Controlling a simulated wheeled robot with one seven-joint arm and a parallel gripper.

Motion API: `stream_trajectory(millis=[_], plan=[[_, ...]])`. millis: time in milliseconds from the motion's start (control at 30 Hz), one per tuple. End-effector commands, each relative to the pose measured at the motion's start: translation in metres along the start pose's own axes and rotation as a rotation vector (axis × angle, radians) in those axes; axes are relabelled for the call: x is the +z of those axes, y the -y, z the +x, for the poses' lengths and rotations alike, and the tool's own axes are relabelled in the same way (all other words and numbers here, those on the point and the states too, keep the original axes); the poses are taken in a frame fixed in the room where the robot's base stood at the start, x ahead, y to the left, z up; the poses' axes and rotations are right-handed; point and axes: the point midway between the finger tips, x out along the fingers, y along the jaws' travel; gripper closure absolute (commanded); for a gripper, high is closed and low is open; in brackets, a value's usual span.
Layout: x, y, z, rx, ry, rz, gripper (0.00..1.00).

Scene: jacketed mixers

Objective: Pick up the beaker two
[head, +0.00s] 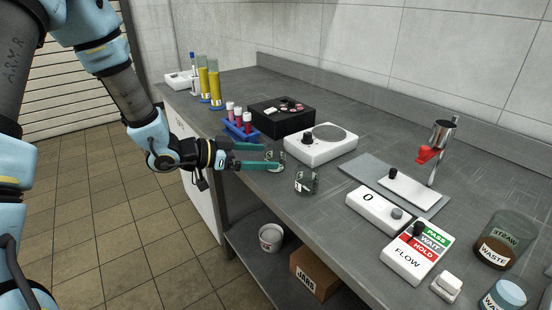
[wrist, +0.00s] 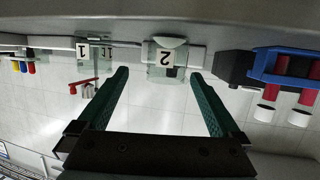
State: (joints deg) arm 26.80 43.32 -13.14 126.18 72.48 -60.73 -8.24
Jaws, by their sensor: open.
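Beaker two (head: 276,155) is a small clear glass vessel standing upright on the grey bench. In the wrist view, which is upside down, beaker two (wrist: 167,62) shows its white "2" label, lined up between my fingertips. My gripper (head: 273,157) is open, level and empty, its two green fingers pointing at the beaker from the left. In the wrist view my gripper (wrist: 160,76) has a finger on each side; I cannot tell whether the tips reach past the glass. The lower finger partly hides the beaker in the head view.
Beaker one (head: 306,182) stands close by on the right. A blue rack with red tubes (head: 240,122), a black box (head: 282,115) and a white stirrer (head: 321,145) stand behind. A scale (head: 378,209) and a flow box (head: 415,252) are farther right. The bench's front edge is near.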

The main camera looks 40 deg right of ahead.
Motion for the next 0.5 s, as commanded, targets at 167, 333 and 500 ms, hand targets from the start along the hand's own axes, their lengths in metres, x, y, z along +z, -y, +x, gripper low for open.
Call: stream_trajectory(millis=[167,333,500], plan=[[-0.001,0.0,0.025,0.0,0.0,-0.001,0.0],[0.0,0.002,0.034,-0.002,0.002,-0.001,0.0],[0.004,0.007,0.056,0.0,0.003,-0.003,0.0]])
